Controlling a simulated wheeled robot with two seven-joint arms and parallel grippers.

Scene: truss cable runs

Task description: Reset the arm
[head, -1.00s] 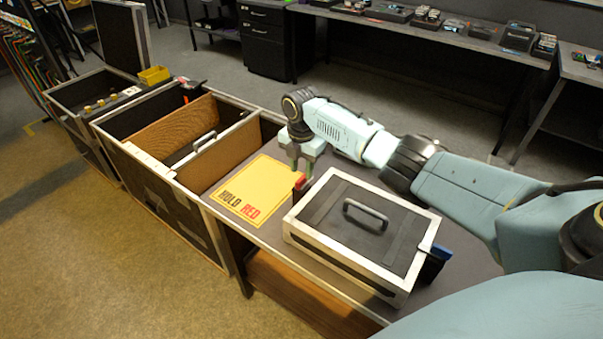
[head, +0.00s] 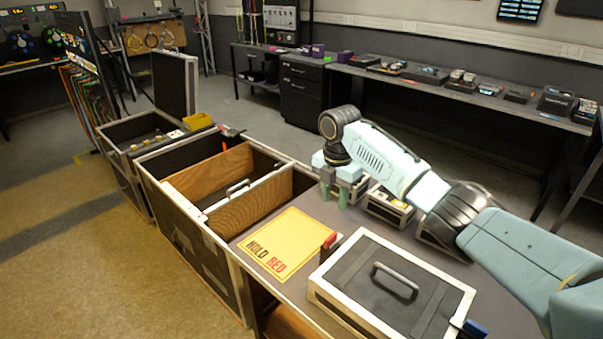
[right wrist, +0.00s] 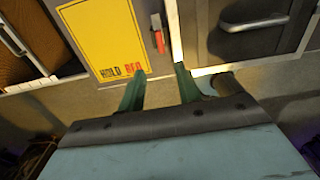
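My right gripper (head: 334,194) hangs fingers down beyond the far edge of the yellow "HOLD RED" sheet (head: 288,235). Its green fingers stand apart with nothing between them, as the right wrist view (right wrist: 160,88) also shows. My right arm reaches in from the right, above the bench. A red-topped piece (head: 329,240) stands between the sheet and the lidded case (head: 352,290); it also shows in the right wrist view (right wrist: 158,40), apart from the fingers. My left gripper is in neither view.
The black, white-edged case has a handle on its lid and a blue piece (head: 474,328) at its right side. An open trunk with wooden dividers (head: 250,207) stands left of the sheet. Small boxes (head: 388,205) sit behind the arm. The floor at left is clear.

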